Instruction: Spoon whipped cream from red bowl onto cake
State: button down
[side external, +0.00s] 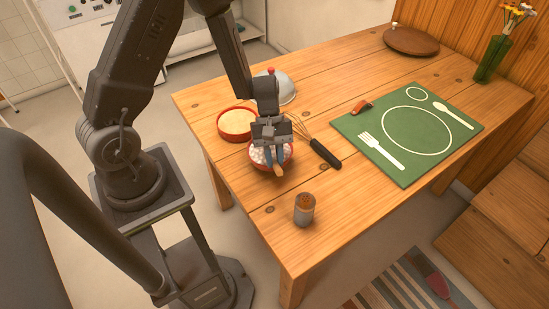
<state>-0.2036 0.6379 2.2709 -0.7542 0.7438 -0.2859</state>
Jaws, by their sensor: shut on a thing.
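The red bowl (262,168) stands near the table's left edge, with white lumpy cream (257,155) in it. My gripper (274,156) is over the bowl, pointing down, and is shut on a slim wooden piece that looks like a spoon handle (279,171). The spoon's other end is hidden, so I cannot tell whether it is in the cream or carries any. A round red-sided dish with a tan top (236,123) stands just behind the bowl; it may be the cake. My gripper and arm hide part of the bowl.
A whisk with a dark handle (325,153) lies close right of the bowl. A shaker (304,209) stands in front. A clear dome (286,88) is behind my arm. A green placemat (410,170), a brown disc (411,41) and a green vase (491,60) are farther right.

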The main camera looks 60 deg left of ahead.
jog(key=shift+r, duration=2.95)
jog(key=w+a+m+y, duration=0.2)
jog(key=a+m+y, duration=0.2)
jog(key=a, duration=0.6)
jog(key=s+t+h, duration=0.1)
jog(key=s+a+r, duration=0.1)
jog(key=s, duration=0.1)
jog(key=s+a+m+t+h, duration=0.1)
jog(key=shift+s+a+r+t+h, duration=0.1)
jog(key=shift+s+r+t+h, duration=0.2)
jog(key=shift+s+r, duration=0.1)
jog(key=shift+s+a+f+m+t+h, duration=0.1)
jog(key=shift+s+a+m+t+h, duration=0.05)
jog(key=shift+s+a+t+h, duration=0.3)
jog(key=shift+s+a+m+t+h, duration=0.15)
jog(key=shift+s+a+t+h, duration=0.2)
jog(key=shift+a, duration=0.3)
